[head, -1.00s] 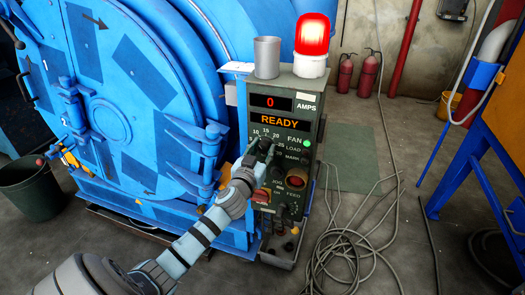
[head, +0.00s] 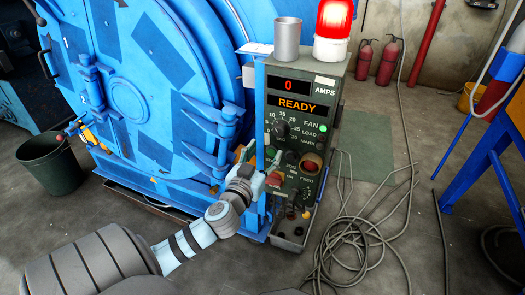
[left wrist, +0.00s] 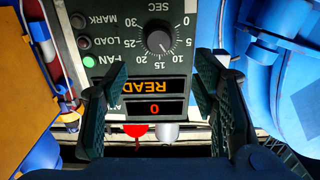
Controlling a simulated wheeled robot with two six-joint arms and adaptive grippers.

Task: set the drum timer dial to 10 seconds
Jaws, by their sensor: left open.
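The drum timer dial (head: 281,129) is a dark round knob on the grey-green control panel (head: 331,110). It also shows in the left wrist view (left wrist: 160,39), upside down, with a scale from 0 to 30 SEC around it. Its white mark seems to point close to 10. My left gripper (head: 272,168) is below the dial in the head view, apart from it. In the left wrist view its two dark fingers (left wrist: 160,95) stand wide apart with nothing between them. My right gripper is not in view.
The displays read 0 AMPS and READY (head: 297,104). A green lamp (head: 323,128) is lit beside FAN. A red beacon (head: 334,18) and a grey cup (head: 287,38) stand on top. The blue drum machine (head: 150,60) is close on the left. Loose cables (head: 355,240) lie right.

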